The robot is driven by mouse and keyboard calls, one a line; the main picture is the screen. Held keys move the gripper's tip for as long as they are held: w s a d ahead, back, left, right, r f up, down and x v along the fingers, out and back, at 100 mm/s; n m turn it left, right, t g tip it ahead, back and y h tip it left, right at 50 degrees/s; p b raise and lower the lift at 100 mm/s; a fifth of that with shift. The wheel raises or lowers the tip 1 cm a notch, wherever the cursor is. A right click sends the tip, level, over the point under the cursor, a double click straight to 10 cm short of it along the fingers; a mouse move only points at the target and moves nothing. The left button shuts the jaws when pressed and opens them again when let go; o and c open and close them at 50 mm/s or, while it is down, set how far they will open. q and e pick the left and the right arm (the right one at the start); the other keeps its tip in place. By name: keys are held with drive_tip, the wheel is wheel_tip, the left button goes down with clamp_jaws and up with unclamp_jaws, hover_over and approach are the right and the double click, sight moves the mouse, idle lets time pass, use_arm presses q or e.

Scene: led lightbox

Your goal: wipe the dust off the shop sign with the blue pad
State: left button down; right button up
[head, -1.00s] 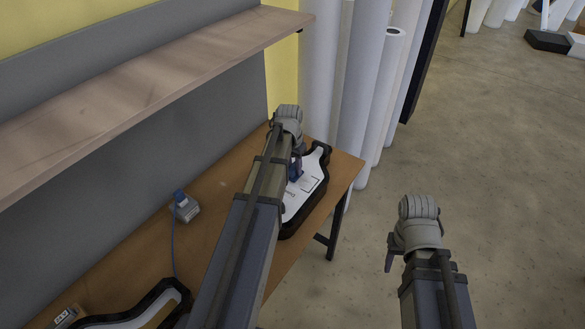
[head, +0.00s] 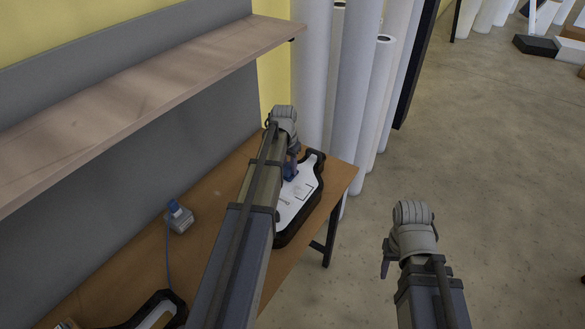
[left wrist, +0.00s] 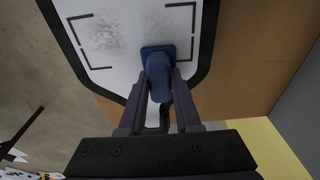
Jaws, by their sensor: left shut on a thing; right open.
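The shop sign (head: 303,203) is a white, bottle-shaped panel with a thick black rim, lying on the wooden bench near its right end. My left gripper (left wrist: 158,92) is shut on the handle of the blue pad (left wrist: 158,50). The pad appears to rest on the white face, near a black corner mark. A grey dust patch (left wrist: 100,36) and a fainter smudge lie inside the corner marks, beside the pad. In the head view the pad (head: 289,174) is partly hidden by my left arm. My right gripper (head: 386,262) is open and empty, over the floor.
A small grey-blue device (head: 180,216) with a cable stands on the bench (head: 150,250). Another black-rimmed piece (head: 150,312) lies at the bench's near end. A wooden shelf (head: 150,100) overhangs the back. White rolls (head: 352,90) stand beyond the bench.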

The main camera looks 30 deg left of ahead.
use_arm(q)
drive_tip(key=shift+s, duration=0.15)
drive_tip(key=shift+s+a+f, duration=0.1)
drive_tip(key=shift+s+a, duration=0.05)
drive_tip(key=shift+s, duration=1.75)
drive_tip(key=shift+s, duration=0.1)
drive_tip(key=shift+s+a, duration=0.15)
drive_tip(key=shift+s, duration=0.7)
drive_tip(key=shift+s+a, duration=0.15)
drive_tip(key=shift+s, duration=0.7)
wheel_tip(320, 180, up, 6)
drive_tip(key=p, duration=0.6)
drive_tip(key=shift+w, duration=0.1)
